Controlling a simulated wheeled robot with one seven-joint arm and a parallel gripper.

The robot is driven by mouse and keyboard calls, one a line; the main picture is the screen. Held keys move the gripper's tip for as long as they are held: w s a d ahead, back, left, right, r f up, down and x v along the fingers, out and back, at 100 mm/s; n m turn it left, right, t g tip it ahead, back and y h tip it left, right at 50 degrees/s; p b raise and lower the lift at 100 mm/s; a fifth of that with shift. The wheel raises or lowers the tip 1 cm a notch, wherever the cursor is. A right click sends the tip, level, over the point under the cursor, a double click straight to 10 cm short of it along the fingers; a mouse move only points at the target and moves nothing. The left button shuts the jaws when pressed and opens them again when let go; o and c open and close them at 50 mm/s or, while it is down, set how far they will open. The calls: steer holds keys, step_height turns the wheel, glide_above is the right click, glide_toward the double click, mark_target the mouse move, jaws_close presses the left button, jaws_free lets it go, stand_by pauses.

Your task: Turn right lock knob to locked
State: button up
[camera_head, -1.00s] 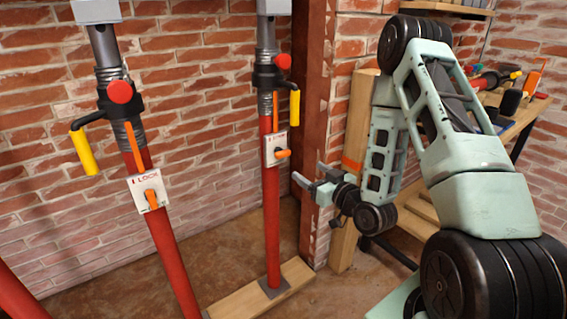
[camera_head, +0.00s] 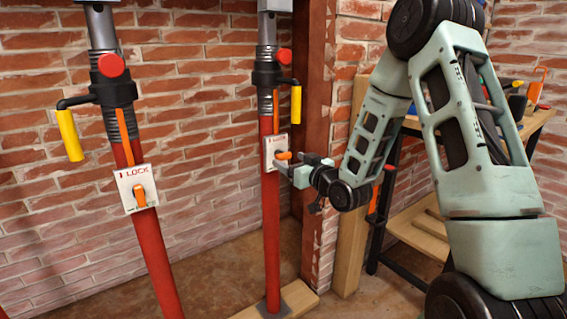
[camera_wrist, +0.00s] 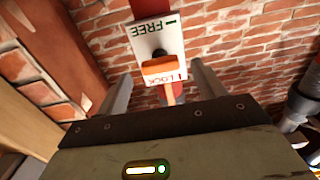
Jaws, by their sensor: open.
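The right lock plate (camera_head: 268,153) is white and sits on the right red post. Its orange knob (camera_head: 284,155) sticks out to the right in the head view. In the wrist view the plate (camera_wrist: 147,35) shows FREE at the top and LOCK at the bottom, with the orange knob (camera_wrist: 160,66) lying crosswise between the words. My gripper (camera_head: 284,168) is open at the right plate. In the wrist view my gripper's fingers (camera_wrist: 161,78) stand on either side of the knob, with gaps. I cannot tell whether the tips reach its depth.
The left red post (camera_head: 158,255) has a similar lock plate (camera_head: 127,187), its orange knob pointing down. Yellow handles (camera_head: 296,104) hang on both posts. A brick wall stands behind; a brown column (camera_head: 312,100) and a workbench are to the right.

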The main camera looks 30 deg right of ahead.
mark_target(286, 158)
steer(key=shift+w+a, duration=0.1)
steer(key=shift+w, duration=2.1)
steer(key=c, duration=1)
